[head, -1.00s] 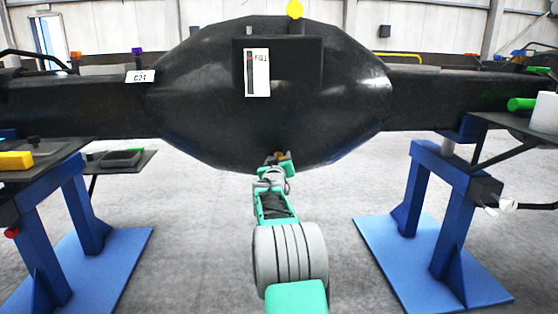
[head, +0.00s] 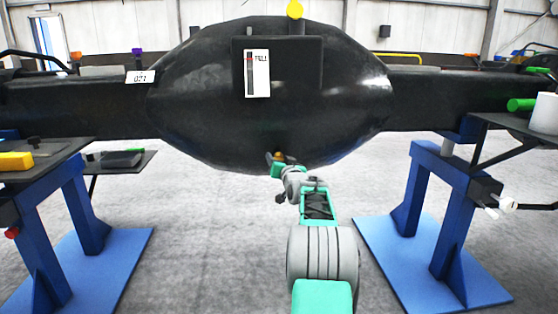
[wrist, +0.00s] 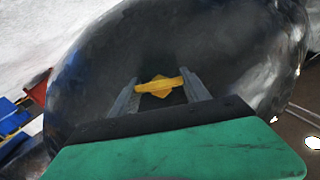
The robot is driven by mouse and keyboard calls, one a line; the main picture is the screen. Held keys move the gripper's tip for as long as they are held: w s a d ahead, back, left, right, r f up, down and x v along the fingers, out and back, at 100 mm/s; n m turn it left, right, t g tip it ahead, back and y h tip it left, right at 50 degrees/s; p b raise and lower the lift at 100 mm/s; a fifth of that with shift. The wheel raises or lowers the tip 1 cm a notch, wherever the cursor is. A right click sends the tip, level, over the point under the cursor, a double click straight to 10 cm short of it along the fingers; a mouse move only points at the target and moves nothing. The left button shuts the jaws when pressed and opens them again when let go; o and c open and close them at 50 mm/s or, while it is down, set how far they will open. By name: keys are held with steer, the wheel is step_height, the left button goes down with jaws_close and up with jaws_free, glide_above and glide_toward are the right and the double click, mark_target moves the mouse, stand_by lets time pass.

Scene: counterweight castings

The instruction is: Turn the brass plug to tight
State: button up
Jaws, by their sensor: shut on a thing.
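The brass plug (head: 278,155) sits low on the front of the big black casting (head: 230,125). In the wrist view the plug (wrist: 160,86) shows as a yellow cross-barred piece between the two grey fingers. My gripper (head: 277,160) reaches up to it from below and is shut on it; in the wrist view my gripper (wrist: 158,92) has a finger on either side of the bar. The plug's seat in the casting is hidden behind its bar. A gauge label (head: 257,73) on the casting's upper front has a red mark near its top and reads what looks like "FULL".
Blue stands (head: 445,215) hold the casting's bar on the right and on the left (head: 85,205). The grey floor between the stands is clear apart from my arm.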

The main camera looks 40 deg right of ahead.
steer(key=m+t+y+p, duration=0.1)
steer(key=t+y, duration=0.1)
steer(key=y, duration=0.1)
steer(key=shift+d+m, duration=0.1)
steer(key=shift+m, duration=0.3)
steer(key=shift+m+t+y+p, duration=0.4)
steer(key=shift+m+t+y, duration=0.3)
steer(key=shift+t+y, duration=0.3)
steer(key=shift+f+m+t+y, duration=0.15)
steer(key=shift+m+t+y, duration=0.65)
steer(key=shift+m+y, duration=0.25)
steer(key=shift+m+t+y+b, duration=0.45)
steer(key=shift+t+b, duration=0.05)
steer(key=shift+b, duration=0.05)
steer(key=shift+r, duration=0.2)
steer(key=o, duration=1.4)
